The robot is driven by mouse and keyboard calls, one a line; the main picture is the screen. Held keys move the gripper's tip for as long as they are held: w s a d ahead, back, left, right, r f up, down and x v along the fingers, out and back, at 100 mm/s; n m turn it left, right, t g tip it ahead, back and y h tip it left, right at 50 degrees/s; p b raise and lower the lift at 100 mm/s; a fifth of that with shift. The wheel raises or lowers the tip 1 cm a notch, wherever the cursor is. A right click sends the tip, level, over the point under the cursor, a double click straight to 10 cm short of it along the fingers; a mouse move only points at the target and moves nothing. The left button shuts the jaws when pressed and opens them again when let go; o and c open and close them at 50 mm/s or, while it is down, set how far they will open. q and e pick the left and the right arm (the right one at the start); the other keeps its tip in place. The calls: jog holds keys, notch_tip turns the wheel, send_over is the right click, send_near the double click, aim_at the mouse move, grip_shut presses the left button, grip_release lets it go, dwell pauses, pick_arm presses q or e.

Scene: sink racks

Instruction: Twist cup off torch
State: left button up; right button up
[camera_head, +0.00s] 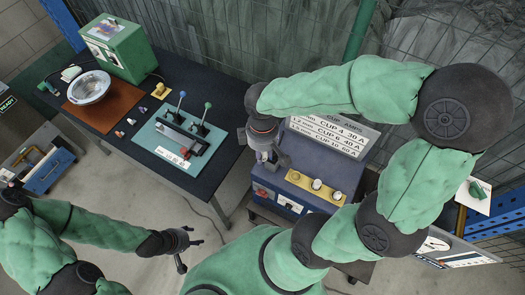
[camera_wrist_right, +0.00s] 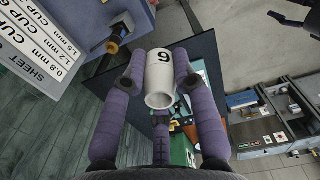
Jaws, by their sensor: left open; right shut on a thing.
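In the right wrist view, a white cup (camera_wrist_right: 160,80) marked with a figure like a 6 sits between the two purple fingers of my right gripper (camera_wrist_right: 159,72), which is shut on it. A dark piece with a brass-coloured tip (camera_wrist_right: 113,46) sticks out beside the grey-blue machine, apart from the cup; it may be the torch. In the head view, my right gripper (camera_head: 268,152) is at the left side of the blue machine (camera_head: 290,200), and the cup is not clear there. My left gripper (camera_head: 188,247) is open and empty, low over the floor at the lower left.
A cup-amps sign (camera_head: 335,130) stands on the machine. A yellow strip (camera_head: 302,181) in front of it carries white round pieces (camera_head: 317,184). The dark table (camera_head: 205,90) holds a teal plate with levers (camera_head: 178,140), a metal bowl (camera_head: 88,88) and a green box (camera_head: 120,47).

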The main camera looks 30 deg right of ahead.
jog(key=shift+r+p, duration=0.85)
jog(key=shift+r, duration=0.35)
jog(key=shift+f, duration=0.1)
jog(key=w+a+f+m+b, duration=0.1)
jog(key=w+f+m+b, duration=0.1)
jog(key=w+f+b, duration=0.3)
jog(key=w+a+f+m+b, duration=0.2)
jog(key=w+f+b, duration=0.2)
jog(key=f+b, duration=0.9)
jog(key=w+a+f+m+b, duration=0.1)
jog(key=w+f+m+b, duration=0.2)
jog(key=f+b, duration=0.7)
notch_tip(320, 180, down, 10)
jog(key=w, duration=0.2)
jog(key=shift+w+a+f, duration=0.15)
jog(key=shift+w+a, duration=0.1)
jog(key=shift+w, duration=0.1)
